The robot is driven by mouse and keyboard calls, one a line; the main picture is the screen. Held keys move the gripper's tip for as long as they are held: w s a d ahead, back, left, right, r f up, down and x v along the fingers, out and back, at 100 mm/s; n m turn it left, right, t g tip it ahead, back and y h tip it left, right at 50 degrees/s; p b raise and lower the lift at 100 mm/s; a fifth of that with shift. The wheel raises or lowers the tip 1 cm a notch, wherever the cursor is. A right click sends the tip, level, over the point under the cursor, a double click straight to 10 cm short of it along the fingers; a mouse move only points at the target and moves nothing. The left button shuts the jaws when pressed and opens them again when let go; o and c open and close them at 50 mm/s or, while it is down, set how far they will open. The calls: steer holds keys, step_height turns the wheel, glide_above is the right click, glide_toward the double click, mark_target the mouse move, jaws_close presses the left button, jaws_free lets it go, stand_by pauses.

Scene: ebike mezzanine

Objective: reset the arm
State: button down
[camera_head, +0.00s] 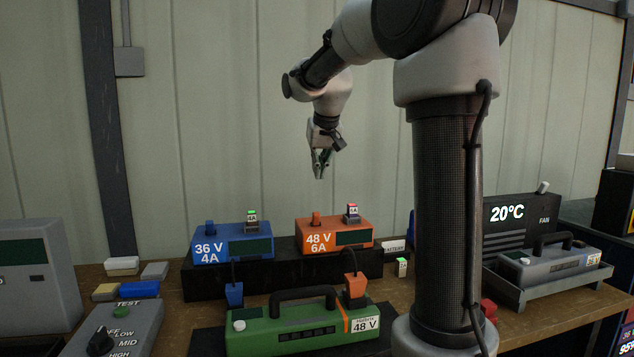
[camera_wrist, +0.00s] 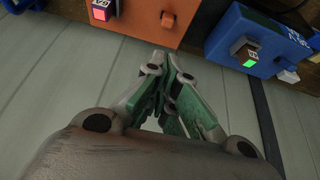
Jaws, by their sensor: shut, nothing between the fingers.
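My gripper (camera_head: 320,170) hangs fingers down in the air in front of the wall, above the back of the bench. Its fingers are together with nothing between them. In the wrist view the green fingers (camera_wrist: 170,68) meet near the middle, apart from the chargers. Below stand a blue charger (camera_head: 232,245) marked 36 V 4A and an orange charger (camera_head: 334,236) marked 48 V 6A. The orange charger (camera_wrist: 187,12) and the blue charger (camera_wrist: 285,45) also show at the top of the wrist view. My arm rises on its dark column at right.
A green battery (camera_head: 295,328) marked 48 V lies in front, with an orange plug (camera_head: 355,286) at its right end. A grey battery (camera_head: 550,264) sits in a tray at right. A grey selector box (camera_head: 115,330) stands front left. The air around my gripper is clear.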

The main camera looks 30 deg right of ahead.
steer(key=shift+s+a+r, duration=0.1)
steer(key=shift+s+r, duration=0.2)
steer(key=shift+r, duration=0.25)
